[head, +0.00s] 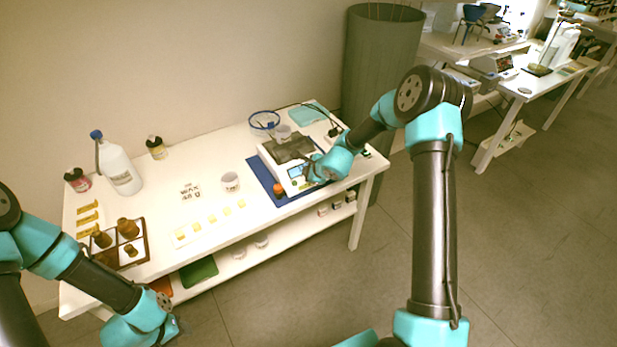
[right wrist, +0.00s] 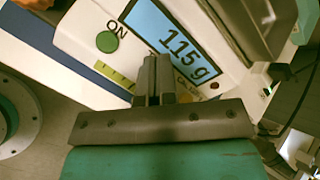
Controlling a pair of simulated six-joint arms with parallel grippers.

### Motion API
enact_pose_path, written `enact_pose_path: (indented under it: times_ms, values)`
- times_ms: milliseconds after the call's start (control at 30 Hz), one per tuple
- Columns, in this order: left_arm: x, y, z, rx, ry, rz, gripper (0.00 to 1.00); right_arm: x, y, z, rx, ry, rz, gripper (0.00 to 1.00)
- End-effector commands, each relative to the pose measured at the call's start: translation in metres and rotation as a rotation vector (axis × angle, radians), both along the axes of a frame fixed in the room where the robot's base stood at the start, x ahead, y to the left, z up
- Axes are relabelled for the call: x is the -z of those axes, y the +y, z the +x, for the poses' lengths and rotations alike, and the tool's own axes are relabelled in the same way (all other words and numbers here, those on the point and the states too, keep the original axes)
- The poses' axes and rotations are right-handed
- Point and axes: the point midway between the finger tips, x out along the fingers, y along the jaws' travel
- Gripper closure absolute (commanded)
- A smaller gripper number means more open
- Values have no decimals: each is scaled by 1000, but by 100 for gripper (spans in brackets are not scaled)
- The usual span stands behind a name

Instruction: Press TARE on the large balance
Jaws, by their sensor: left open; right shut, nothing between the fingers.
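The large balance (head: 283,166) stands on a blue mat (head: 262,178) at the table's right part, with a dark pan on top. In the right wrist view its front panel (right wrist: 75,35) shows a lit display (right wrist: 172,38) reading about 115 g; a decimal point is unclear. A green button (right wrist: 108,42) marked ON sits left of the display. My right gripper (right wrist: 154,64) is shut and empty, its tips at the panel just below the display. They hide part of the lettering there; whether they touch is unclear. My left gripper (head: 176,328) is open, low at the left, off the table's front.
A small orange-brown item (head: 278,189) lies by the balance's front left. A white cup (head: 230,182), a large white bottle (head: 118,168) and a brown tray (head: 146,240) with bottles stand further left. A tall grey bin (head: 378,60) is behind the table's right end.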

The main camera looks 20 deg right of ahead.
Motion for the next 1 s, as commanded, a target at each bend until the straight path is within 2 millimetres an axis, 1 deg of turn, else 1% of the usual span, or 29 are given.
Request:
enact_pose_path:
  times_ms: [533,1000]
  values:
    - [0,0,0,0,0,0,57,2,0,0,0,1,1,100]
    - [0,0,0,0,0,0,57,-14,0,0,0,0,0,100]
